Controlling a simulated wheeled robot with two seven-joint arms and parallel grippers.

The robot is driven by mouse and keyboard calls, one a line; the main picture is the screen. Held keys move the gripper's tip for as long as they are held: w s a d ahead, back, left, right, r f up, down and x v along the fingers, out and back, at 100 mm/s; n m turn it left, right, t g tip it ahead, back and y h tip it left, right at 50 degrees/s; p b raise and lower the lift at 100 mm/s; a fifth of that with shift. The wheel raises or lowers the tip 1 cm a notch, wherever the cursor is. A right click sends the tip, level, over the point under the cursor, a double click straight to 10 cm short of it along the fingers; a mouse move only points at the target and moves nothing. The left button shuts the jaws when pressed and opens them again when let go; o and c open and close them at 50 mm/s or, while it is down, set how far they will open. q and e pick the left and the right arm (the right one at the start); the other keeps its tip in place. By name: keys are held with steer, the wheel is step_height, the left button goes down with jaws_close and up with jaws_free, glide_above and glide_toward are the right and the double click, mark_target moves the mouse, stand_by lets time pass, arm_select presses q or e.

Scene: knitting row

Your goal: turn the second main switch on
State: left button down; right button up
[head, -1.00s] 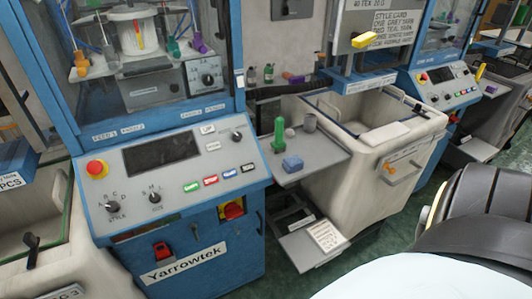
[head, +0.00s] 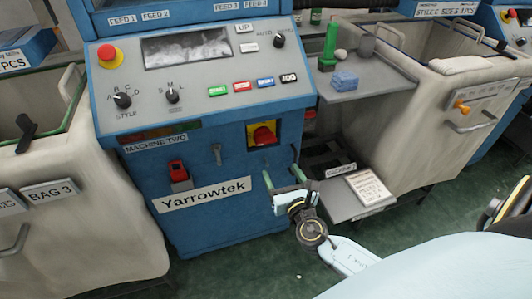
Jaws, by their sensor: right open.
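The main switch (head: 263,134) is a red rotary knob on a yellow plate, low on the front of the blue machine labelled MACHINE TWO (head: 160,142). I cannot tell clearly which way its handle points. My right gripper (head: 281,170) is open and empty, with green fingers. In the picture it is just below and to the right of the switch, apart from it. My left gripper is not in view.
A red-handled device (head: 178,172) and a small grey handle (head: 216,154) sit on the same front. The control panel (head: 200,75) juts out above. A grey shelf (head: 370,84) with a blue block (head: 344,80) is at the right. A white bin (head: 75,225) stands left.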

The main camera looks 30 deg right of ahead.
mark_target(267, 143)
steer(key=shift+n, duration=0.3)
steer(key=x, duration=0.4)
steer(key=r+b+x, duration=0.1)
steer(key=x, duration=0.7)
steer(key=shift+w+a+r+b, duration=0.1)
steer(key=shift+a+r+b, duration=0.05)
steer(key=shift+r+b, duration=0.15)
steer(key=shift+x, duration=0.75)
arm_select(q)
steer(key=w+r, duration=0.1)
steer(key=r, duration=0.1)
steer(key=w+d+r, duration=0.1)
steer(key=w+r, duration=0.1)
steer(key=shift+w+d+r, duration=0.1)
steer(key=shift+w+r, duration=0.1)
arm_select(e)
steer(key=c, duration=0.7)
